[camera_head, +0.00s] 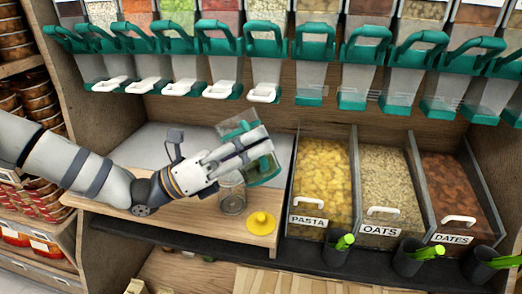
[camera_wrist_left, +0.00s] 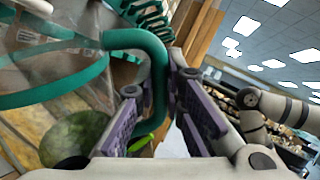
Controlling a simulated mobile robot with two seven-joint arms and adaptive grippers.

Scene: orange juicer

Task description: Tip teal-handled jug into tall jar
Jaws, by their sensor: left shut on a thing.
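The teal-handled jug (camera_head: 262,168) has a clear body with teal bands. It looks tilted, held in the air above and beside the tall jar. My left gripper (camera_head: 260,140) is shut on its teal handle, which runs between the purple-padded fingers (camera_wrist_left: 160,112) in the left wrist view. The clear tall jar (camera_head: 232,197) stands upright on the wooden board, with its upper part close under my gripper and the jug. I cannot tell whether the jug touches the jar or what it holds. My right gripper is not seen.
A yellow lid with a knob (camera_head: 261,223) lies right of the jar on the wooden board (camera_head: 190,222). Bins of pasta (camera_head: 322,185), oats (camera_head: 390,185) and dates (camera_head: 455,190) stand to the right. Teal-handled dispensers (camera_head: 315,60) hang above. Black cups with green handles (camera_head: 338,250) line the front.

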